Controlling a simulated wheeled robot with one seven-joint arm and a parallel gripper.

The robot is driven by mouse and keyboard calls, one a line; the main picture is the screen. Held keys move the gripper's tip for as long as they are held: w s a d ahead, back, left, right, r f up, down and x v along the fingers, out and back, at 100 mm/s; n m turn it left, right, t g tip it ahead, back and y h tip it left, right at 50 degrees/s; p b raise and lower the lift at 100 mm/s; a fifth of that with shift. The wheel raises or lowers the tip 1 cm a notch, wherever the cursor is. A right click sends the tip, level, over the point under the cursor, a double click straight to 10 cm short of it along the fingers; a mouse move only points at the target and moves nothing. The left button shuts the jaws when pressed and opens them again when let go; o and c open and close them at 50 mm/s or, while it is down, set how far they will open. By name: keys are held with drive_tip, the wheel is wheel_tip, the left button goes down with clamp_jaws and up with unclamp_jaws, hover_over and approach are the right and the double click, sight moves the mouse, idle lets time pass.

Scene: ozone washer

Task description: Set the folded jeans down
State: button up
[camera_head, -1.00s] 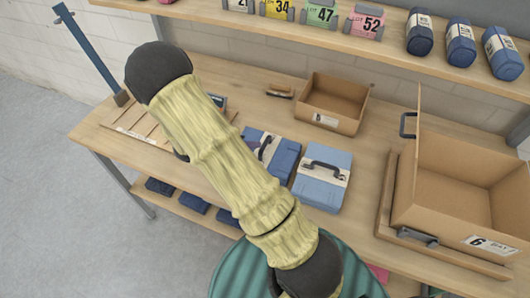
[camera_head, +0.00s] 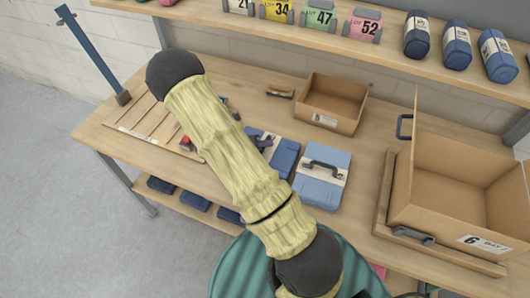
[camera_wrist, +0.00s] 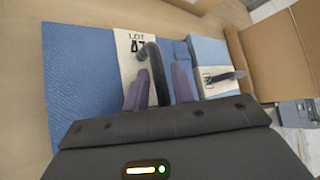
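The folded jeans are a dark blue bundle (camera_head: 286,158) with a pale band, lying on the wooden table and partly hidden by my arm in the head view. In the wrist view the jeans (camera_wrist: 82,75) fill the left and middle, with a white LOT label and a black handle (camera_wrist: 153,65). My gripper (camera_wrist: 159,88) is open, its two purplish fingers apart on either side of the handle. I see a gap between handle and fingers.
A lighter blue bundle (camera_head: 322,180) with a handle lies close to the right of the jeans. A small open box (camera_head: 333,103) stands behind, and a large box (camera_head: 455,190) stands on the right. A slatted board (camera_head: 150,128) lies on the left.

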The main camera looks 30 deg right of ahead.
idle(0.4)
clamp_jaws()
idle(1.3)
